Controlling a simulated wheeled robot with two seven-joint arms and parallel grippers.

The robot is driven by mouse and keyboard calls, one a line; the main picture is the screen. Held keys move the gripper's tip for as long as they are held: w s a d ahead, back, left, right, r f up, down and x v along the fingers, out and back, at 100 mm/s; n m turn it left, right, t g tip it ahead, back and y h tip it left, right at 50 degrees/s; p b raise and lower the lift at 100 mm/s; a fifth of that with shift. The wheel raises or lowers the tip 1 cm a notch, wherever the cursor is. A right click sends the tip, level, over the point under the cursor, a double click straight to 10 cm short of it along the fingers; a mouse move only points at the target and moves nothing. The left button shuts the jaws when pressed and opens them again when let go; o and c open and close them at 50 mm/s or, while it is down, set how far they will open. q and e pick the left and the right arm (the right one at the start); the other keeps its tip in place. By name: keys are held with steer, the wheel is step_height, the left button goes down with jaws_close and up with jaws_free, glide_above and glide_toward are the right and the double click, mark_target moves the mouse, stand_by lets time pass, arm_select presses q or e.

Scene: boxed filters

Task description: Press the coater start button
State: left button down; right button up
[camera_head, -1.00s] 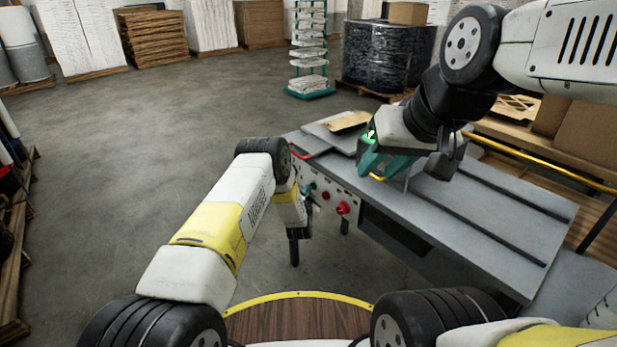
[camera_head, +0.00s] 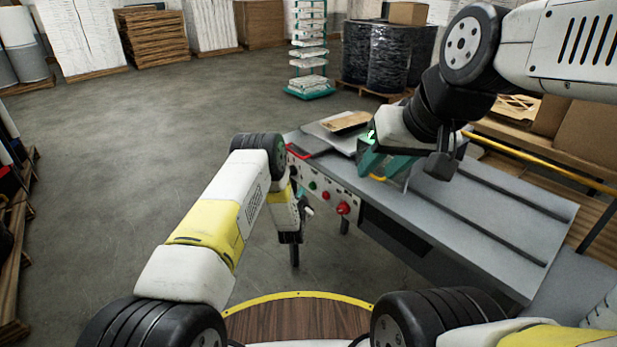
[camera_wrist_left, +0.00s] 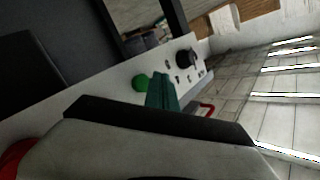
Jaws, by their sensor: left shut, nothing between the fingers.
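The green button (camera_head: 313,185) sits on the pale control panel at the end of the grey machine. It also shows in the left wrist view (camera_wrist_left: 140,82), just beside the teal fingertips. My left gripper (camera_wrist_left: 160,88) is shut and empty, close in front of the panel. A gap or contact between fingertips and button cannot be told. In the head view this gripper (camera_head: 305,206) is partly hidden by its wrist. My right gripper (camera_head: 386,162) hangs over the machine's top; its finger opening is unclear.
Red buttons (camera_head: 343,208) sit to the right of the green one on the same panel, and a black knob (camera_wrist_left: 187,60) lies beyond it. A brown piece (camera_head: 346,122) lies on grey sheets at the machine's far end. Open floor lies left.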

arm_select(q)
steer(key=s+a, duration=0.2)
steer(key=a, duration=0.1)
steer(key=shift+s, duration=0.1)
stand_by(0.6)
steer(key=a+r+n+g, duration=0.2)
steer(key=r, duration=1)
steer(key=a+r+n+g, duration=0.1)
steer(key=a+r, duration=0.2)
steer(key=r, duration=0.9)
steer(key=s+a+r+n+g, duration=0.25)
steer(key=s+r, duration=0.35)
steer(key=r, duration=0.3)
steer(key=s+a+r+g, duration=0.1)
steer(key=s+r, duration=0.2)
steer(key=s, duration=0.3)
steer(key=s+a+r+n, duration=0.1)
steer(key=s+r, duration=0.3)
steer(key=s, duration=0.3)
steer(key=s+a+r+g, duration=0.1)
steer(key=s+a+r, duration=0.15)
steer(key=s, duration=0.35)
steer(key=s+a+n+g, duration=0.1)
steer(key=s+n+g, duration=0.1)
steer(key=s, duration=1.8)
steer(key=shift+s, duration=0.2)
